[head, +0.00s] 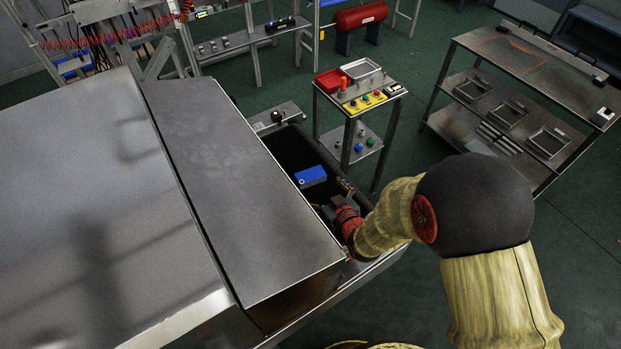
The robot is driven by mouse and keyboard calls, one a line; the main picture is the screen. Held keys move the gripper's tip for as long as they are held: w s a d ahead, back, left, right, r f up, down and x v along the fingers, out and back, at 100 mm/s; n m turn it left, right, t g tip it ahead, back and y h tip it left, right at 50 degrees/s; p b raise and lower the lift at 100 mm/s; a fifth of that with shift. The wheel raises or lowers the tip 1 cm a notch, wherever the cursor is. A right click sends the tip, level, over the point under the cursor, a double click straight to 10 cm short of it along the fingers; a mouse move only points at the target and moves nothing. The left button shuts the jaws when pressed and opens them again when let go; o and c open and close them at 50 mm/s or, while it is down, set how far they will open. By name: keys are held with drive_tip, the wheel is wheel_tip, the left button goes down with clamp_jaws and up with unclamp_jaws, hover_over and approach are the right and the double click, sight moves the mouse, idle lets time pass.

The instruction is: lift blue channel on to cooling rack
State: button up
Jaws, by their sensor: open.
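A blue piece, likely the blue channel (311,176), lies in the dark opening at the end of the tunnel dryer. My gripper (326,206) is inside the same opening, just below the blue piece in the picture. It is open, and a gap seems to separate it from the blue piece. Its fingertips are small and dark, so their exact place is hard to make out.
The dryer's steel hood (236,180) borders the opening on the left. A small stand (351,127) with buttons, a red bin and a tray stands just beyond the opening. A metal bench (245,38) is at the back. Green floor lies clear between stand and rack.

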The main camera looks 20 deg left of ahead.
sight(311, 176)
drive_tip(key=b+x, duration=0.1)
drive_tip(key=x, duration=0.2)
drive_tip(key=b+x, duration=0.1)
drive_tip(key=x, duration=0.2)
drive_tip(key=shift+w+d+f, duration=0.3)
drive_tip(key=shift+w+a+b, duration=0.3)
drive_tip(key=shift+c, duration=0.4)
drive_tip(key=c, duration=1.1)
drive_tip(key=c, duration=0.3)
